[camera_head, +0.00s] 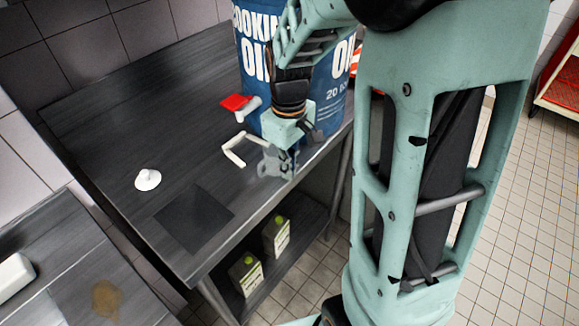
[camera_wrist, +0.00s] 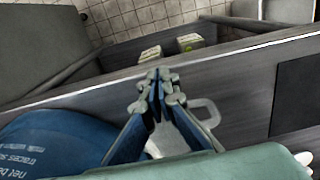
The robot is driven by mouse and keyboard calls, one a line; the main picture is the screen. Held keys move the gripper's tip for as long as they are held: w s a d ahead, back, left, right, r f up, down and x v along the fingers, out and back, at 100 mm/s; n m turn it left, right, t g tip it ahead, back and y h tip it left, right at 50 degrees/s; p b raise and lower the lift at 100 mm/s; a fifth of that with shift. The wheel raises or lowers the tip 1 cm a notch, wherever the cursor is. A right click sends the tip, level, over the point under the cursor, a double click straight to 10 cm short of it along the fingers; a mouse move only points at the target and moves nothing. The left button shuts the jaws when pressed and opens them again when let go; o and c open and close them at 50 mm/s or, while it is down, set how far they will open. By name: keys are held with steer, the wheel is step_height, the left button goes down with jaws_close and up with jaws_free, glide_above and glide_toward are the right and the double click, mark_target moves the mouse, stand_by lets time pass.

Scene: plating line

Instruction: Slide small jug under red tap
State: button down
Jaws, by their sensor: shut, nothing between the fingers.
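The red tap (camera_head: 235,102) with its pale spout (camera_head: 249,108) sticks out from the left side of the big blue oil drum (camera_head: 328,100). Just below it a white angular handle (camera_head: 238,148) shows beside my gripper (camera_head: 277,166); I take it to be the small jug's, its body mostly hidden behind the gripper. In the wrist view the handle (camera_wrist: 208,112) shows right of my fingertips (camera_wrist: 158,82), with a pale patch behind the fingers. My gripper is shut and empty, close in front of the drum at the counter's edge.
The grey counter (camera_head: 175,115) has free room left of the drum. A small white disc with a knob (camera_head: 148,180) and a dark square patch (camera_head: 195,219) lie on it. Two cartons (camera_head: 275,235) stand on the shelf below. The drum limits room behind my gripper.

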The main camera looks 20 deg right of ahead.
mark_target(267, 156)
steer(key=w+a, duration=0.1)
steer(key=w, duration=0.1)
steer(key=w+a, duration=0.1)
steer(key=w, duration=0.1)
steer(key=w+a+p, duration=0.1)
steer(key=a, duration=0.1)
steer(key=shift+w+a, duration=0.1)
steer(key=shift+w, duration=0.3)
steer(key=shift+s, duration=0.15)
